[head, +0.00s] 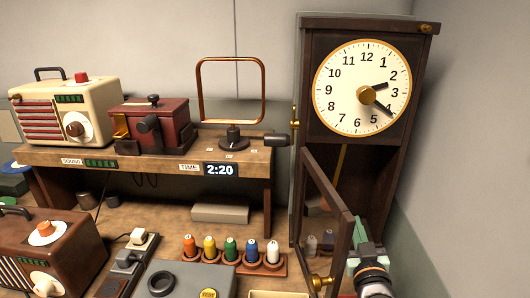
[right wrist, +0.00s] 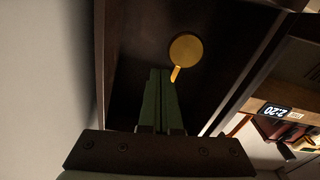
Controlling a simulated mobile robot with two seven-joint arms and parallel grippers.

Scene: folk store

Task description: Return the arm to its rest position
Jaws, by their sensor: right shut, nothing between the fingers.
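My right gripper (head: 361,234) is at the lower right of the head view, in front of the clock's lower case and beside its open door (head: 329,225). In the right wrist view its green fingers (right wrist: 160,77) are together and empty, pointing into the dark case. The round brass pendulum bob (right wrist: 186,48) hangs just beyond the fingertips; I cannot tell whether they touch. The tall wooden clock (head: 308,85) has a white dial (head: 350,75), its short hand near 2 and long hand near 4. My left gripper is not in view.
The door's brass knob (head: 320,282) sticks out near my right arm. A rack of coloured spools (head: 231,252) stands left of the door. A wall is close on the right.

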